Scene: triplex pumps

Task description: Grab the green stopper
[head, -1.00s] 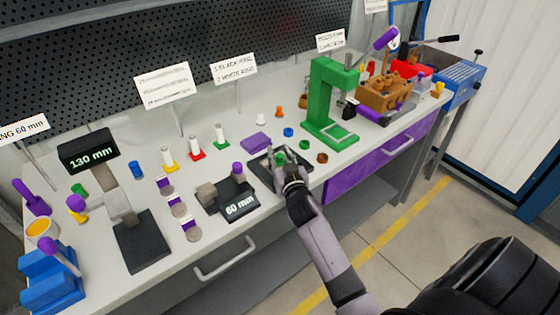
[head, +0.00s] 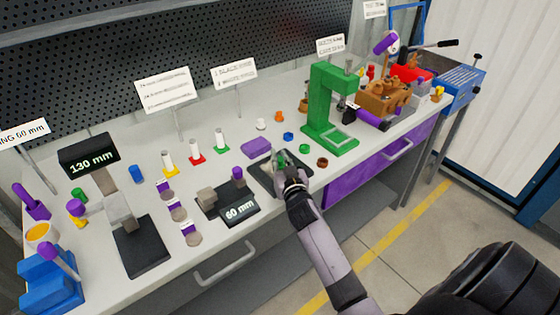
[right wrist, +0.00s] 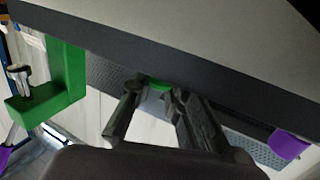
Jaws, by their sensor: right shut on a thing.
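The green stopper (head: 281,160) is a small green piece over the dark tray (head: 262,178) at the front middle of the bench. My right gripper (head: 281,166) reaches it from the front and is shut on it. In the right wrist view the stopper (right wrist: 159,86) shows as a green edge between the two fingertips (right wrist: 158,95). Most of it is hidden by the fingers. I cannot tell whether it touches the tray. My left gripper is out of view.
A green press (head: 328,120) stands right of the gripper. A black 60 mm gauge (head: 228,203) with a purple knob is at its left. Small blue, green and brown rings (head: 322,162) lie between tray and press. A purple block (head: 256,147) lies behind.

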